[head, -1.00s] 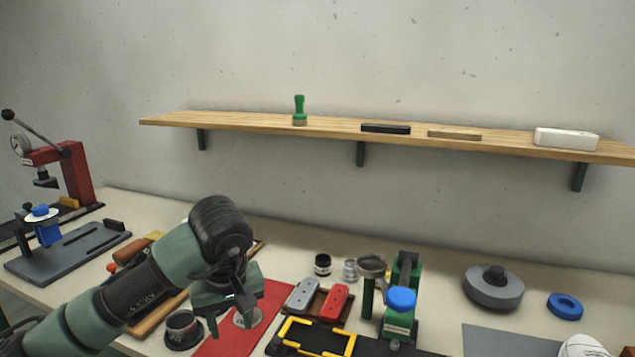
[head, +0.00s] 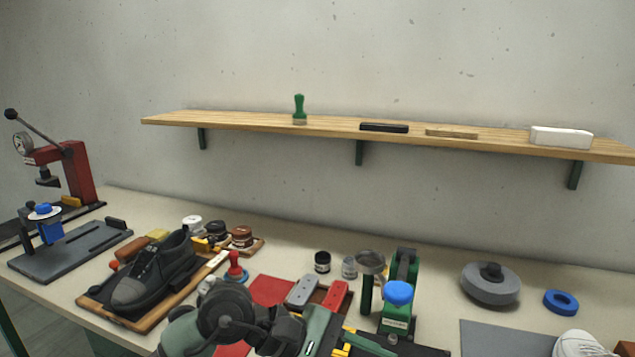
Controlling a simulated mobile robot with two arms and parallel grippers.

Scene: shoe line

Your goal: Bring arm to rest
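My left arm (head: 225,318) is folded low at the bottom centre of the head view, over the front part of the bench. Its gripper (head: 320,332) points to the right, low over the red mat and the black tray with yellow edges. The fingers are partly cut off and blend with the things behind them, so I cannot tell whether they are open or shut. No held thing shows. My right arm and gripper are not in view.
A dark shoe (head: 155,272) lies on a wooden board left of the arm. A red-handled tool (head: 235,268), red mat (head: 270,289), green device (head: 398,310) and grey round pad (head: 490,284) stand around. A white shoe (head: 580,345) is at lower right. A shelf (head: 330,127) hangs above.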

